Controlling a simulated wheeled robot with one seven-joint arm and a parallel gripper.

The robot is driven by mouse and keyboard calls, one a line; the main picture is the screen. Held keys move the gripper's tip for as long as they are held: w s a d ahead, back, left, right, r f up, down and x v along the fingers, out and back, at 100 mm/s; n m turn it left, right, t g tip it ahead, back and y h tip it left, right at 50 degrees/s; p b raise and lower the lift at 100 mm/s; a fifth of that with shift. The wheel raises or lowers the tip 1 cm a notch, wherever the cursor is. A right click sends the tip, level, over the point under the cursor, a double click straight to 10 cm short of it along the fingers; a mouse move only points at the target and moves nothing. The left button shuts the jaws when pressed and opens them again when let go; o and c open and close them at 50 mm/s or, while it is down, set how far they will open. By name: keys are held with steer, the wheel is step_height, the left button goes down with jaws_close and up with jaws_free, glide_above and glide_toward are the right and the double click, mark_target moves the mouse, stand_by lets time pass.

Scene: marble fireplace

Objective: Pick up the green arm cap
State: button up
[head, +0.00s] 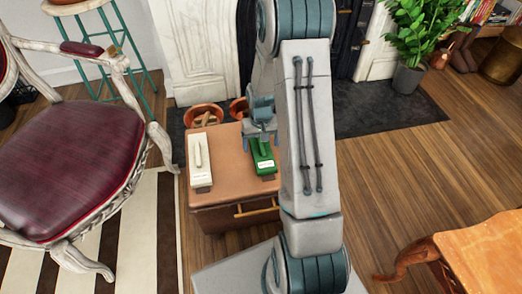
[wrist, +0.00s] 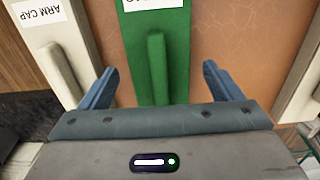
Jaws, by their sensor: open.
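The green arm cap (head: 263,157) lies on the top of a small brown cabinet (head: 222,150), with a white label at its near end. In the wrist view the green arm cap (wrist: 174,70) has a raised ridge along its middle. My gripper (head: 262,137) is over the cap's far part. In the wrist view my open gripper (wrist: 159,72) has one finger on each side of the green cap, with nothing gripped. I cannot tell how far the fingertips are above the surface. My arm hides the cabinet's right part in the head view.
A white arm cap (head: 200,163) lies left of the green one; a labelled pale cap (wrist: 52,40) shows at the wrist view's left, another pale piece (wrist: 303,75) at its right. A red armchair (head: 75,165) stands left, a wooden table (head: 480,255) right. Terracotta pots (head: 203,114) stand behind.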

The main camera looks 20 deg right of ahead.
steer(key=shift+f, duration=0.1)
steer(key=c, duration=1.1)
steer(key=shift+o, duration=0.2)
